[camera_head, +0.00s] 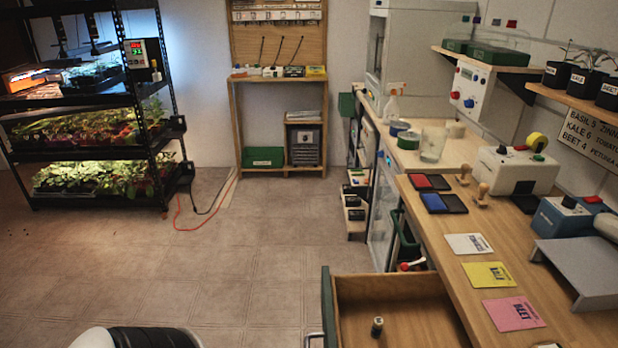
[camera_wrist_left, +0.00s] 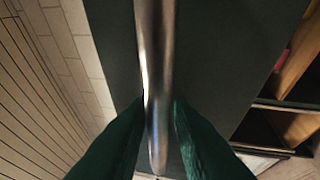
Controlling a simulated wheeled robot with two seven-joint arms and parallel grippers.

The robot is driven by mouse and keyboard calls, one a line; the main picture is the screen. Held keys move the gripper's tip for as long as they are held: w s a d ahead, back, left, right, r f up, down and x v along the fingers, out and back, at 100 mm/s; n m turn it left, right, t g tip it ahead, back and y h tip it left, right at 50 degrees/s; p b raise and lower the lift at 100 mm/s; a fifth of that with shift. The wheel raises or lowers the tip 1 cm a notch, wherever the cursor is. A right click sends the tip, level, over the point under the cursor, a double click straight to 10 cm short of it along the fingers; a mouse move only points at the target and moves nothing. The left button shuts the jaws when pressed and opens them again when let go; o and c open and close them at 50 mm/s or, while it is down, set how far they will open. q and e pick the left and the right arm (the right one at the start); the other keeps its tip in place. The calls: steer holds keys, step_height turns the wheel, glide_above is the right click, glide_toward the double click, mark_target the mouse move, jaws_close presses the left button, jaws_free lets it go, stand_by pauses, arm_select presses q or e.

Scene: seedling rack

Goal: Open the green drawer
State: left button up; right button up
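The green drawer shows its dark green front (camera_head: 327,308) edge-on in the head view. The drawer stands pulled out from under the wooden bench, with its wooden inside visible. A small dark cylinder (camera_head: 377,327) stands in it. The metal bar handle (camera_head: 313,340) is partly cut off at the bottom edge. In the left wrist view the handle (camera_wrist_left: 155,60) runs between the green fingers of my left gripper (camera_wrist_left: 160,110), in front of the dark green face. The fingers press against both sides of the bar. My right gripper is in neither view.
The bench (camera_head: 440,220) carries seed packets, ink pads and devices on the right. A shelf rack of seedlings (camera_head: 90,130) stands at the back left.

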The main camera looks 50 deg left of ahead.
arm_select(q)
steer(key=b+v, duration=0.2)
steer(key=v, duration=1)
steer(key=shift+b, duration=0.4)
